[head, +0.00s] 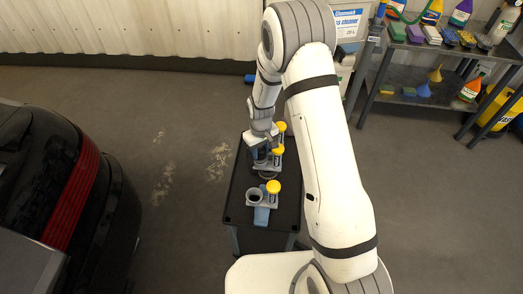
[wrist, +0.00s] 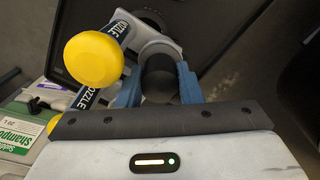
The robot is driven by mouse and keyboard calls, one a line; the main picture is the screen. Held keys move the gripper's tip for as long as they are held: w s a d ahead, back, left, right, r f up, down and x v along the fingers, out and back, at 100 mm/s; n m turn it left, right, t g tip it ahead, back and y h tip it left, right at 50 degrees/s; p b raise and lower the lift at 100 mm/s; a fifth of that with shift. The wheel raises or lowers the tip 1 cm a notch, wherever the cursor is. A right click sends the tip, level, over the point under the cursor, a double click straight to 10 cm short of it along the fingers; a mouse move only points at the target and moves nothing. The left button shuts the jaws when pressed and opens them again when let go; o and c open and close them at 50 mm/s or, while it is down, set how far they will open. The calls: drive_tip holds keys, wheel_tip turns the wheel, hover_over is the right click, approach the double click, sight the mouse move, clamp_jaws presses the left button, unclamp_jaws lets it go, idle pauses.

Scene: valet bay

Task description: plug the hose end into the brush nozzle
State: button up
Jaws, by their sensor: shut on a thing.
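My gripper (wrist: 158,88) has its two blue fingers closed on a dark cylinder, which looks like the hose end (wrist: 157,75). In the wrist view the cylinder's far end overlaps the pale ring of a nozzle fitting (wrist: 168,46); I cannot tell whether it is inside or just above it. Straps reading "NOZZLE" and a yellow knob (wrist: 93,60) are beside it on the left. In the head view my gripper (head: 262,152) is low over the black cart, at the middle fitting with a yellow knob (head: 277,149). My arm hides part of this area.
A similar fitting with an open ring (head: 254,195) and yellow knob stands nearer on the cart (head: 233,209). Another yellow knob (head: 281,127) is behind. A dark car (head: 60,190) is at left, a supply shelf (head: 440,105) at right. Floor between car and cart is clear.

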drive_tip(key=shift+f, duration=0.1)
drive_tip(key=o, duration=1.5)
drive_tip(key=shift+c, duration=0.2)
drive_tip(key=shift+r+p, duration=2.5)
drive_tip(key=shift+r, duration=2.05)
